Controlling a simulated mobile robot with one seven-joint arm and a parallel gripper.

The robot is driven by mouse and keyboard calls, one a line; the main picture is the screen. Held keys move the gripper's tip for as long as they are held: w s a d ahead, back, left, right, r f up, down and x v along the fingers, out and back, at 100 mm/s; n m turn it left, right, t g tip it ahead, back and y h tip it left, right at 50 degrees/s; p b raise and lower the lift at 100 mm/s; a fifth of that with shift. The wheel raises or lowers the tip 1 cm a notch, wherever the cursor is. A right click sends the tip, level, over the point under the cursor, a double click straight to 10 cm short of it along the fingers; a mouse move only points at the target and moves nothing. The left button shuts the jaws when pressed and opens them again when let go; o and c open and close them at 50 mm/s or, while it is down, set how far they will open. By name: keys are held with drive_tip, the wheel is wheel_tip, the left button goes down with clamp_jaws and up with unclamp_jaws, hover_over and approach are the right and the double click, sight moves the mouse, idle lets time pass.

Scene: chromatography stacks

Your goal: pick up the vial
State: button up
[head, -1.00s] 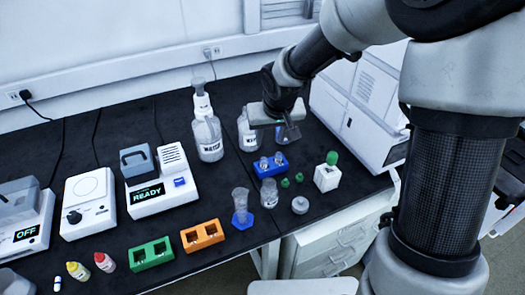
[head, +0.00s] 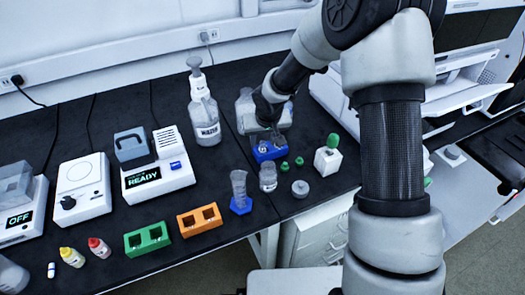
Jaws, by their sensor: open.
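A blue rack (head: 270,154) stands toward the right of the bench. A small clear vial (head: 262,148) sits in it, partly hidden by my gripper. My gripper (head: 266,138) is open, low over the rack and pointing down. Its fingers are small and dark here, so I cannot tell whether they are around the vial or above it. A clear glass container (head: 268,178) stands just in front of the rack.
Green caps (head: 284,165), a grey round piece (head: 300,189) and a white block with a green top (head: 327,157) lie right of the rack. Orange (head: 200,220) and green (head: 147,239) racks stand front left.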

drive_tip(key=shift+w+f, duration=0.1)
drive_tip(key=shift+f, duration=0.1)
clamp_jaws()
